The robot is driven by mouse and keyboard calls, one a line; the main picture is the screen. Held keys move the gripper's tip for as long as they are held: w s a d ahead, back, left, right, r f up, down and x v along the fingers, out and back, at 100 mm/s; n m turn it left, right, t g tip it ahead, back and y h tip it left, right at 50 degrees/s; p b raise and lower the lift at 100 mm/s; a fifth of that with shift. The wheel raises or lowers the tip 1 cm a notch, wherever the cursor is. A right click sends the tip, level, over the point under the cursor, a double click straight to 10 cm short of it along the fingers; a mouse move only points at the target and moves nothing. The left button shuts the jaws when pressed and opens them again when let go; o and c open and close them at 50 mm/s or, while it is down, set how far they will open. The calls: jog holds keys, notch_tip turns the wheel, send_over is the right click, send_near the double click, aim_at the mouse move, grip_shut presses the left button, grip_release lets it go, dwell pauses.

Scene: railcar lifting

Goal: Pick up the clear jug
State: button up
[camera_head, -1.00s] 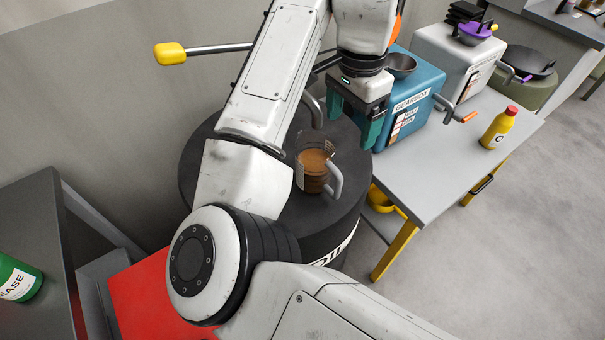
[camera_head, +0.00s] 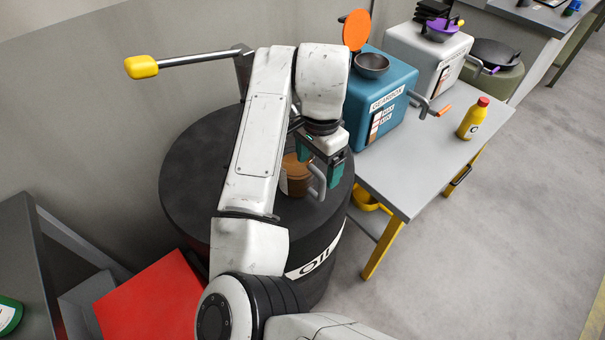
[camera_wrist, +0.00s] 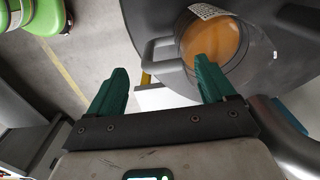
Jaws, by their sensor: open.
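The clear jug (camera_head: 296,178) holds brown liquid and stands on top of the black oil drum (camera_head: 200,150). Its grey handle (camera_head: 317,180) points to the right in the head view. In the wrist view the jug (camera_wrist: 215,45) is at the upper right, with its handle (camera_wrist: 155,57) to the left. My gripper (camera_head: 322,170) has green fingers and is open, above and close to the handle. In the wrist view my gripper (camera_wrist: 160,85) is empty, and the handle lies beyond its fingertips. My arm hides part of the jug in the head view.
A grey pipe (camera_wrist: 285,135) rises near the jug in the wrist view. A blue gearbox (camera_head: 380,100) with a metal bowl (camera_head: 371,66) stands on the grey table (camera_head: 410,180) to the right. A yellow bottle (camera_head: 473,118) is there too. A red box (camera_head: 150,300) is lower left.

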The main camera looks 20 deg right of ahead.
aim_at(318, 171)
jog(key=shift+f, duration=2.25)
jog(key=c, duration=1.3)
jog(key=shift+r, duration=0.2)
